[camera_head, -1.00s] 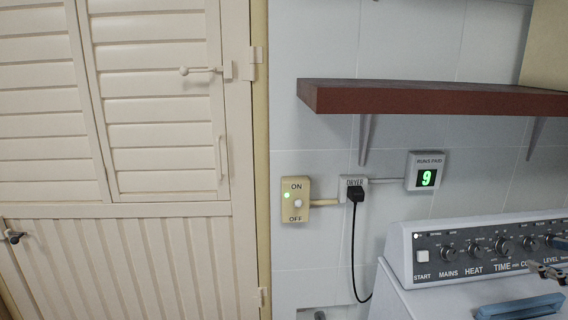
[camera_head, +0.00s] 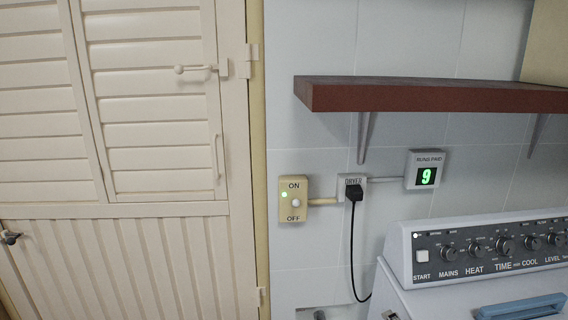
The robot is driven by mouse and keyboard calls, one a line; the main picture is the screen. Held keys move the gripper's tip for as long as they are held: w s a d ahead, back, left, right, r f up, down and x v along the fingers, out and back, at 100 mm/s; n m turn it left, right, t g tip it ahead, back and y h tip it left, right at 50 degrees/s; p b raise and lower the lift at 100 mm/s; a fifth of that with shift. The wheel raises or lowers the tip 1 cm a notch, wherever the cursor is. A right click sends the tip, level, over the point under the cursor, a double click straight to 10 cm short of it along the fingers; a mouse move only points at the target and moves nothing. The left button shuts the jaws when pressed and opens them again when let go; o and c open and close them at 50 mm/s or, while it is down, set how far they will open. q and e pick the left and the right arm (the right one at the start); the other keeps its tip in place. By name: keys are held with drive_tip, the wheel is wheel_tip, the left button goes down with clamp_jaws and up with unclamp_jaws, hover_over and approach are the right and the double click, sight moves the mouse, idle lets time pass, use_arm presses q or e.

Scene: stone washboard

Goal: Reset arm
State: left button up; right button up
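My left gripper is not in view. A small grey piece at the bottom edge, in front of the white machine (camera_head: 404,298), looks like the tip of my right gripper (camera_head: 390,315). The rest of that gripper is below the picture, so I cannot tell whether it is open or shut or holds anything.
The machine's control panel (camera_head: 490,250) has several knobs and a start button. A red-brown shelf (camera_head: 430,95) juts from the tiled wall above. A switch (camera_head: 294,199) glows green, a black plug (camera_head: 353,194) sits in the dryer socket, and the runs-paid display (camera_head: 426,176) reads 9. Louvred doors (camera_head: 150,150) fill the left.

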drive_tip(key=s+a+f+m+g+h, duration=0.1)
drive_tip(key=s+a+f+m+g, duration=0.2)
drive_tip(key=s+m, duration=0.5)
drive_tip(key=s+a+f+m+g, duration=0.1)
drive_tip(key=s+f+m+g, duration=0.35)
drive_tip(key=s, duration=0.65)
drive_tip(key=s+a+f+m+g+h, duration=0.1)
drive_tip(key=s+f+m+g, duration=0.1)
drive_tip(key=s+f+m, duration=0.5)
drive_tip(key=s+f+m+g+b, duration=0.1)
drive_tip(key=s+f+b, duration=0.15)
drive_tip(key=f, duration=1.15)
drive_tip(key=s+f+b, duration=0.2)
drive_tip(key=f+b, duration=0.1)
drive_tip(key=f, duration=1.2)
use_arm(q)
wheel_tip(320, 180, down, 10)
drive_tip(key=b, duration=0.4)
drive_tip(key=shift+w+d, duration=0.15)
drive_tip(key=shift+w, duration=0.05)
use_arm(e)
drive_tip(key=s+d+f+g, duration=0.1)
drive_tip(key=s+d+f, duration=0.1)
drive_tip(key=s+f, duration=1.5)
wheel_tip(320, 180, down, 4)
drive_tip(key=shift+s+d+f, duration=0.15)
drive_tip(key=shift+d+f, duration=0.1)
drive_tip(key=shift+d, duration=0.1)
